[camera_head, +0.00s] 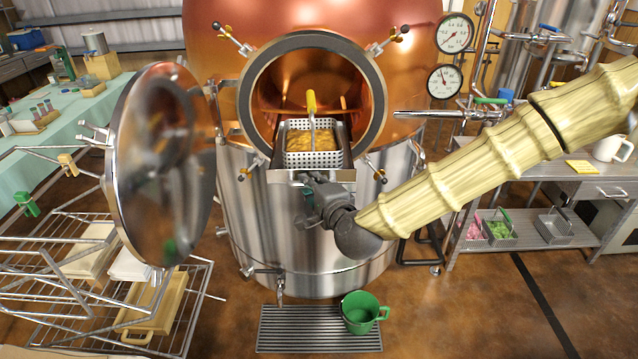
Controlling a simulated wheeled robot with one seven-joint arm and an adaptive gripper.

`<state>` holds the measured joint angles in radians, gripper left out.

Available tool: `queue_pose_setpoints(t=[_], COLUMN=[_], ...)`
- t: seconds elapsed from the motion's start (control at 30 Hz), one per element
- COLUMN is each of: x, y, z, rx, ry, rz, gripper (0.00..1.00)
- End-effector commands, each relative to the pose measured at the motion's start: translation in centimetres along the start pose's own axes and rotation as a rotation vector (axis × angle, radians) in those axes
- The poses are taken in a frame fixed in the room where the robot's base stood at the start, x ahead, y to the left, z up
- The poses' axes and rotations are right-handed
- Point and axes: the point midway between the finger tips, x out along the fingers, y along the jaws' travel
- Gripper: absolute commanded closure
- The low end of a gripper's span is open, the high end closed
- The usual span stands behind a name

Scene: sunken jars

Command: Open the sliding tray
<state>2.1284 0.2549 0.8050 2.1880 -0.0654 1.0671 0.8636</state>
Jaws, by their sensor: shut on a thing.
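The sliding tray (340,176) juts out of the round hatch of a copper and steel kettle, its plain metal front facing me. A perforated metal basket (300,160) with yellowish contents stands on it, and a yellow-handled tool (311,103) stands upright in the basket. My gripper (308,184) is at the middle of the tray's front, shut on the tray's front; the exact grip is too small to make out. My arm comes in from the right. How far the tray reaches back inside the kettle is hidden.
The round kettle door (160,160) hangs open at the left. A wire rack (100,290) stands at the lower left. A green mug (360,312) sits on a floor grate (300,340) below. A steel bench (570,190) is at the right.

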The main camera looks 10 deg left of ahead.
Motion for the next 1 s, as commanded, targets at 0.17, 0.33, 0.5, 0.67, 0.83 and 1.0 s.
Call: queue_pose_setpoints(t=[0.17, 0.33, 0.5, 0.67, 0.83, 1.0], x=[0.0, 0.0, -0.1, -0.2, -1.7, -4.7], y=[0.1, 0.1, 0.0, 0.0, 0.0, 0.0], z=[0.0, 0.0, -0.1, -0.1, -0.1, -0.1], rx=[0.000, 0.000, 0.000, 0.000, 0.001, 0.001], ry=[-0.002, 0.000, 0.001, 0.001, 0.001, 0.001], rz=[0.002, 0.001, 0.001, 0.000, 0.000, 0.001], gripper=[1.00, 0.63, 0.63, 0.63, 0.63, 0.63])
